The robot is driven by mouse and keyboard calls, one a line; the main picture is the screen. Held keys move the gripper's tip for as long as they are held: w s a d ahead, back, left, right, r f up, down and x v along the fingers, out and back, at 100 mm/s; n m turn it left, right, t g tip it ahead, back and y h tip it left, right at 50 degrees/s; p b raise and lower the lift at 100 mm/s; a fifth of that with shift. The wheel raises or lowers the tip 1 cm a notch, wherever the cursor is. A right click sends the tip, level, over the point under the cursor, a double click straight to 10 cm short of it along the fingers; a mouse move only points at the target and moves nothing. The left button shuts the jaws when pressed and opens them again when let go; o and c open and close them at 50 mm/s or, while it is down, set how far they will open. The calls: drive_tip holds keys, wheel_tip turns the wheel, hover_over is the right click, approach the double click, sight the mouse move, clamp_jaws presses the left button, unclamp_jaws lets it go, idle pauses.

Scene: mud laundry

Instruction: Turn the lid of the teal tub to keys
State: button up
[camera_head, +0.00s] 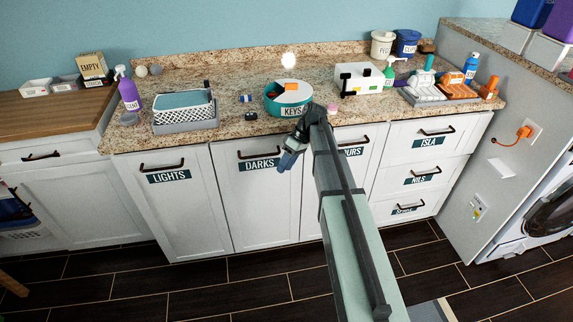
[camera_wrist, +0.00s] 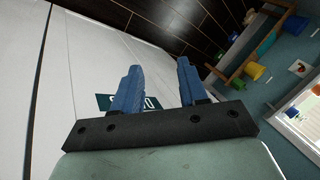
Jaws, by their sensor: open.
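The teal tub (camera_head: 272,104) stands on the granite counter near its front edge, with a label reading KEYS on its front. Its round white lid (camera_head: 293,90) has an orange patch on top and an opening at the left where some red shows. My gripper (camera_head: 287,161) is in front of the cabinet doors, below the counter edge and below the tub, pointing down. In the wrist view my gripper (camera_wrist: 158,82) shows two blue fingers apart with nothing between them. The tub is not in the wrist view.
A small blue-and-white item (camera_head: 246,98) and a pink one (camera_head: 332,110) lie near the tub. Door handles stick out below.

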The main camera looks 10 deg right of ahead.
sight(290, 81)
drive_tip(key=w+a+r+n+t+h, duration=0.1)
drive_tip(key=w+r, duration=0.6)
drive_tip(key=r, duration=0.4)
drive_tip(key=w+r+t+h, duration=0.1)
drive_tip(key=w+r+t, duration=0.1)
drive_tip(key=w+r, duration=0.7)
drive_tip(key=w+d+r+n+h, duration=0.2)
drive_tip(key=w+d+r, duration=0.15)
drive_tip(key=r, duration=0.35)
drive_tip(key=w+d+r+n+h, duration=0.1)
drive_tip(key=w+d+r+n, duration=0.2)
drive_tip(key=r, duration=0.4)
drive_tip(key=shift+n+g+h, duration=0.4)
drive_tip(key=shift+n+g, duration=0.1)
drive_tip(key=f, duration=1.4)
drive_tip(key=shift+w+d+f, duration=0.2)
drive_tip(key=shift+d, duration=0.05)
drive_tip(key=shift+c, duration=0.4)
